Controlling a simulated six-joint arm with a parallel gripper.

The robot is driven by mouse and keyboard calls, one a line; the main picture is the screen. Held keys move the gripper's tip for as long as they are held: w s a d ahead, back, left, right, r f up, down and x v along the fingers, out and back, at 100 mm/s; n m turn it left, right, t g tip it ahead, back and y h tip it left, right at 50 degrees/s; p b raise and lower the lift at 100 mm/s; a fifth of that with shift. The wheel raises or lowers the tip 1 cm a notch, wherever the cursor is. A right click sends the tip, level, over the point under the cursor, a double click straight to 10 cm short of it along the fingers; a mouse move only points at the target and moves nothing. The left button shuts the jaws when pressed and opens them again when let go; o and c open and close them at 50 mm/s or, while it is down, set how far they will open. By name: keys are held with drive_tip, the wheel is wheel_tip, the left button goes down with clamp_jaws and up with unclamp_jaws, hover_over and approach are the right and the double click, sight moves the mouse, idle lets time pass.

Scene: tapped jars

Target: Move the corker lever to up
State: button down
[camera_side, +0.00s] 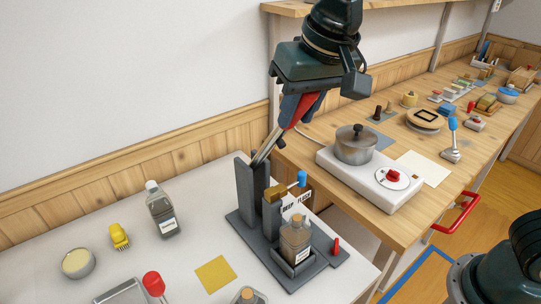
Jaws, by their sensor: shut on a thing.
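The corker (244,196) is a dark grey stand with an upright column, on a flat base on the white table. Its lever (266,147), a grey bar with what looks like a red grip, slants up and to the right from the column top. My gripper (294,118) reaches down from above and is shut on the lever near its upper end; the fingers partly hide the grip.
A blue-knobbed part (302,179) and a red peg (336,246) are close to the corker. A clear bottle (163,211), yellow brush (119,237) and bowl (78,264) stand left. A pot (355,145) sits on a white hotplate (340,174) at right.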

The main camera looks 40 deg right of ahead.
drive_tip(key=shift+w+r+g, duration=0.4)
drive_tip(key=shift+w, duration=0.35)
drive_tip(key=shift+w+r+g, duration=0.4)
drive_tip(key=shift+w, duration=0.3)
drive_tip(key=shift+w+r+g, duration=0.4)
drive_tip(key=shift+w, duration=0.35)
drive_tip(key=c, duration=1.1)
unclamp_jaws()
drive_tip(key=shift+s, duration=0.1)
